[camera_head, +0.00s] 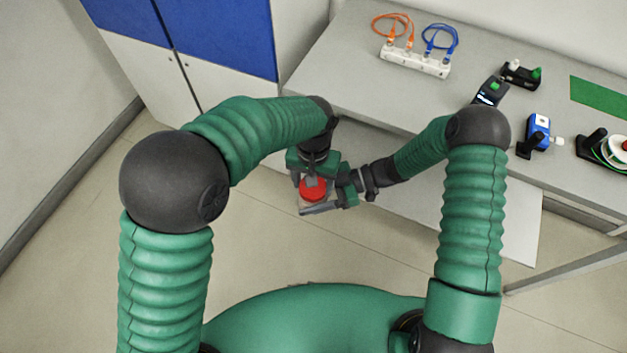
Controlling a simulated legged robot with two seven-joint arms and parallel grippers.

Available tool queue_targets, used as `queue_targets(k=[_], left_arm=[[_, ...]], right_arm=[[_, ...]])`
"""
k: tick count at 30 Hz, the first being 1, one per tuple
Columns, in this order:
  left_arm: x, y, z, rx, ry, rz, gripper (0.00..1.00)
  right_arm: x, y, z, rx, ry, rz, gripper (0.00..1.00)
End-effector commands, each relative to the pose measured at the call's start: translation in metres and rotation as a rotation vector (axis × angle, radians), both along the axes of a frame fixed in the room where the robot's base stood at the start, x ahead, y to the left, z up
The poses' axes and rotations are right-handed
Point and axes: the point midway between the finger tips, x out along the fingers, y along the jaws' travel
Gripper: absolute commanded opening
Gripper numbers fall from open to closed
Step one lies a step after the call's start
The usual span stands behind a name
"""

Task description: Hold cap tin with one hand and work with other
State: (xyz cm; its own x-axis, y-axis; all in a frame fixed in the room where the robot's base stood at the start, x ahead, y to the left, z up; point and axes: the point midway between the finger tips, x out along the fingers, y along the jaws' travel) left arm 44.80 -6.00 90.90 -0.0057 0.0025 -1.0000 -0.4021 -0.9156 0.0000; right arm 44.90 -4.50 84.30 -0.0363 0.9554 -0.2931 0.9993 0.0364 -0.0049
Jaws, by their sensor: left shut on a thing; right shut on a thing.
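The cap tin (313,190) shows as a small round red top, held in the air in front of the bench. My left gripper (314,182) reaches down to it from above in the picture and is shut on it. My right gripper (343,187) comes in from the right and is shut at the tin's right side. The two grippers sit close together and hide much of the tin. I cannot tell which part each one grips.
The grey bench (345,70) runs along the back right. On it stand a white block (415,61) with orange and blue cables, a blue device (538,127), black holders (521,74), a green mat (600,97) and a spool (612,150). Blue-and-white cabinets (222,35) stand at left. The floor below is clear.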

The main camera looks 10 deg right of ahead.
Motion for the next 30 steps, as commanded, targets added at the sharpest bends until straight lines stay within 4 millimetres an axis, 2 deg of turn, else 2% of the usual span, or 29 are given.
queue_targets(k=[18,28,30], left_arm=[[0.0,0.0,0.021,-0.001,-0.001,0.0,0.13],[0.0,0.0,0.023,0.0,-0.001,-0.001,0.13],[0.001,0.0,0.029,-0.002,-0.001,0.0,0.13]], right_arm=[[0.0,0.0,0.0,0.001,0.0,0.0,0.0],[0.0,0.0,0.0,0.001,0.0,0.0,0.0],[0.0,0.0,0.0,0.001,0.0,0.0,0.0]])
